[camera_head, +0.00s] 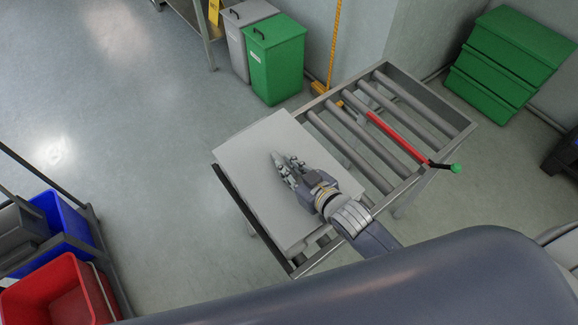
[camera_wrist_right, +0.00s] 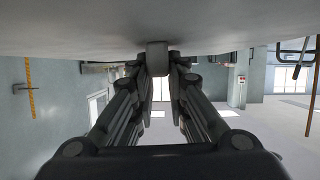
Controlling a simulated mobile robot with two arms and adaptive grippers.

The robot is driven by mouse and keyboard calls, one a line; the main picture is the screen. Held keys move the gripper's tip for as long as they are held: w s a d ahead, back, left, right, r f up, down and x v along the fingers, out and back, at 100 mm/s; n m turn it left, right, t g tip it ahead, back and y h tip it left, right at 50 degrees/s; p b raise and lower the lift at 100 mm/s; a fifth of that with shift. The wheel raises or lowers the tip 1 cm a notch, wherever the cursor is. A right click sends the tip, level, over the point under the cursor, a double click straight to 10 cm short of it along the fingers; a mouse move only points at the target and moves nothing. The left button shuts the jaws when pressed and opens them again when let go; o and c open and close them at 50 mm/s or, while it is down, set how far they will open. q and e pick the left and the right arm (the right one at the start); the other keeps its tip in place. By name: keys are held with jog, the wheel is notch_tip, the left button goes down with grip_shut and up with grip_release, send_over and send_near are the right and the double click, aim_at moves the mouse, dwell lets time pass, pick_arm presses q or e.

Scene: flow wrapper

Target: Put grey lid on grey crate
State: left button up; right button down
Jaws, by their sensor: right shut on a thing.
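A large flat light-grey panel, which looks like the grey lid (camera_head: 245,155), covers the near-left part of the roller table in the head view. My right gripper (camera_head: 281,165) is over its upper face. In the right wrist view the gripper (camera_wrist_right: 158,75) is shut on a small grey block, the lid's handle (camera_wrist_right: 157,55), against the broad pale lid surface (camera_wrist_right: 60,25). The grey crate cannot be made out; anything under the lid is hidden, and I cannot tell whether the lid rests on something. My left gripper is not in view.
The roller table (camera_head: 395,70) has bare rollers at the right and a red bar (camera_head: 395,137) with a green knob. Grey (camera_head: 236,40) and green (camera_head: 273,62) bins stand behind. Red (camera_head: 62,292) and blue (camera_head: 65,222) boxes sit at the lower left. The left floor is clear.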

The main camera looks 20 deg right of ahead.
jog(key=c, duration=1.5)
grip_release()
jog(key=v, duration=1.2)
